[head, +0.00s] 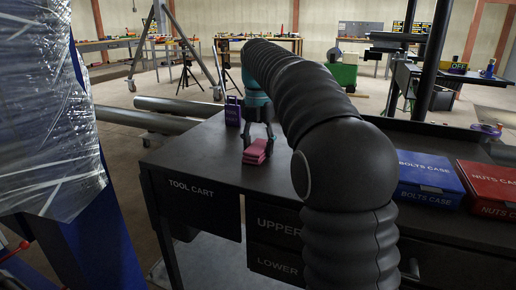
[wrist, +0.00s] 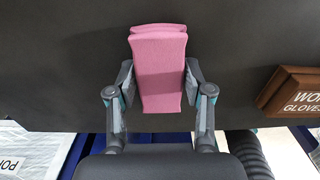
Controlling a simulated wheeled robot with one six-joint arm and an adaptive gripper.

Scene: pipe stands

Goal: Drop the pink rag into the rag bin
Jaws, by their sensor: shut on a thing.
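The pink rag (head: 256,152) is a folded, block-like bundle above or on the left part of the black tool cart top (head: 205,150); I cannot tell whether it touches the surface. My gripper (head: 257,138) points down and is shut on the rag. In the wrist view the rag (wrist: 160,75) sits between the two fingers of my gripper (wrist: 158,78), one pressed on each side. I cannot make out a rag bin in either view.
A blue bolts case (head: 428,174) and a red nuts case (head: 490,183) lie on the right. A brown gloves box (wrist: 292,92) shows in the wrist view. A plastic-wrapped stack (head: 45,110) stands at left.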

